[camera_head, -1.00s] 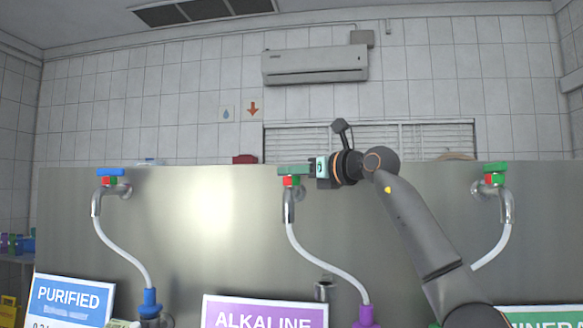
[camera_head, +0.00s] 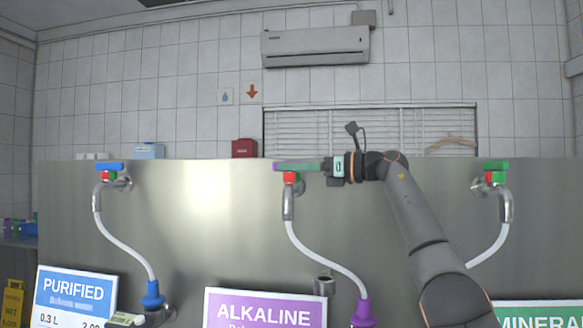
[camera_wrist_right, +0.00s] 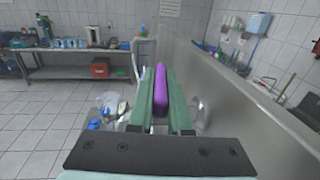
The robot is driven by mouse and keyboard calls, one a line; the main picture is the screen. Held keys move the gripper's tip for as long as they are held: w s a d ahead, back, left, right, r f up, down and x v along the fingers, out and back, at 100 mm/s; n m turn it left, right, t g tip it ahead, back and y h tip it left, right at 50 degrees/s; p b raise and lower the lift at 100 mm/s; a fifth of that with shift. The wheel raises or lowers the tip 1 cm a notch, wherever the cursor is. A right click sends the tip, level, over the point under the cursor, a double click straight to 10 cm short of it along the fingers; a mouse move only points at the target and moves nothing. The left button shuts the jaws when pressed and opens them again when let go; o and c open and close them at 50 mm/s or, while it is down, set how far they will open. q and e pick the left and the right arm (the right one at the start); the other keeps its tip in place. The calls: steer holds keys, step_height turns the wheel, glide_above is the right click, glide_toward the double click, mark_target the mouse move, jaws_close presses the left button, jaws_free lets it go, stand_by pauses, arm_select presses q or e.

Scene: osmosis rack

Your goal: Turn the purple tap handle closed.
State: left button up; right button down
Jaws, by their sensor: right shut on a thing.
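The purple tap handle (camera_head: 280,166) is on top of the middle tap, above the ALKALINE sign. The fingers hide part of the handle.
A tap with a blue handle (camera_head: 110,167) is on the left and one with a green handle (camera_head: 496,166) on the right, both on the steel panel (camera_head: 220,215). A white hose (camera_head: 325,258) runs down from the middle tap. The ALKALINE sign (camera_head: 264,310) stands below.

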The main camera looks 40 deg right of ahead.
steer(key=shift+y, duration=0.3)
stand_by(0.4)
steer(key=c, duration=0.9)
jaws_free()
steer(key=shift+o, duration=0.2)
steer(key=v, duration=1.2)
steer(key=shift+s+d, duration=0.15)
steer(key=shift+s, duration=0.05)
steer(key=shift+r, duration=0.15)
steer(key=shift+c, duration=0.3)
